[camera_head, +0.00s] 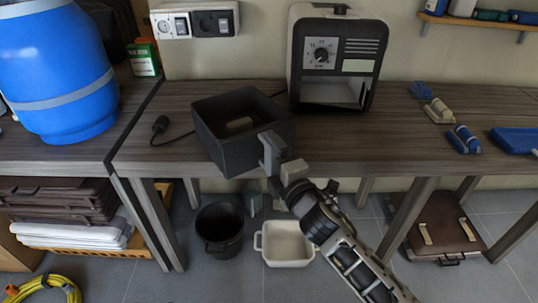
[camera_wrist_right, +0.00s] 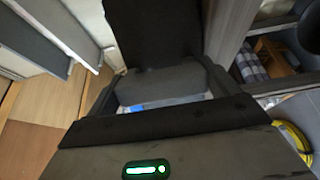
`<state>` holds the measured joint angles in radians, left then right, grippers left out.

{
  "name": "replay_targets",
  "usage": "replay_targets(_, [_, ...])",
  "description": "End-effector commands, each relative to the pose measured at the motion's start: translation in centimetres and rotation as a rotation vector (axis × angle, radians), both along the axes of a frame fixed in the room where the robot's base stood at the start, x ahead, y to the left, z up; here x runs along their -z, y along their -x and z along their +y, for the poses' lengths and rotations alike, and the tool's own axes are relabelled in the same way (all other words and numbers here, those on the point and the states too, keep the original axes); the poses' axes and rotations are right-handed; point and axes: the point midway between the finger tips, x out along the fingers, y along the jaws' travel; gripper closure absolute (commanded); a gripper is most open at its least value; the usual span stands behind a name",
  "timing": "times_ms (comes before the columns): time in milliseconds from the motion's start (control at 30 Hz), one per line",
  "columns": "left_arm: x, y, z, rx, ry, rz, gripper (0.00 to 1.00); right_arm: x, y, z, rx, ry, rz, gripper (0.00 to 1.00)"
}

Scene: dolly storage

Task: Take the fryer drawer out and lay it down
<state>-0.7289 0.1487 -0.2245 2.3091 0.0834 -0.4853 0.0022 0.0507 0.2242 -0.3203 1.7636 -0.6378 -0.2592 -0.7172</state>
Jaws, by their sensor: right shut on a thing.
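The fryer (camera_head: 337,58) is a black and light-grey box with a dial, standing at the back of the wooden table, its lower front opening empty. The fryer drawer (camera_head: 222,140) is a dark, open-topped box to the left of and in front of the fryer, apart from it. My right gripper (camera_head: 270,152) is shut on the drawer at its near right side. The drawer looks roughly level over the table's front edge; I cannot tell whether it touches the top. In the right wrist view, close dark shapes fill the middle and are hard to tell apart. My left gripper is not in view.
The table (camera_head: 405,150) is clear between the drawer and the blue-and-white items (camera_head: 440,111) at right. A black cable with a plug (camera_head: 160,125) lies left of the drawer. A blue barrel (camera_head: 60,80) stands far left. A black bucket (camera_head: 220,230) and white basin (camera_head: 286,245) are below.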

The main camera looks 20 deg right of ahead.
Motion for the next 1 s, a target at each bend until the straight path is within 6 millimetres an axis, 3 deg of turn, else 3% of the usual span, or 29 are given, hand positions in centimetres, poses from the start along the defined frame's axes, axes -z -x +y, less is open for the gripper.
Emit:
replay_targets(33, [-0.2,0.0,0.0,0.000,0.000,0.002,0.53,-1.3,-0.1,0.1,-0.005,-0.002,-0.017,0.73])
replay_targets(233, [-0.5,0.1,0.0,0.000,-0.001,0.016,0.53,-3.5,-0.1,0.1,-0.006,-0.001,-0.019,0.73])
replay_targets(367, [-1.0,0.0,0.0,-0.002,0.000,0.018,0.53,-5.0,1.2,0.6,-0.007,-0.003,-0.017,0.73])
replay_targets(600, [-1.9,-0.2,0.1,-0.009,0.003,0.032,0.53,-9.7,4.8,1.8,-0.008,-0.005,-0.017,0.73])
replay_targets(800, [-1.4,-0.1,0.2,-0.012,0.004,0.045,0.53,-11.2,9.1,3.3,-0.006,-0.006,-0.014,0.73])
replay_targets(1000, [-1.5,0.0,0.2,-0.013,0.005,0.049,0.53,-12.4,11.8,4.2,-0.005,-0.005,-0.014,0.73])
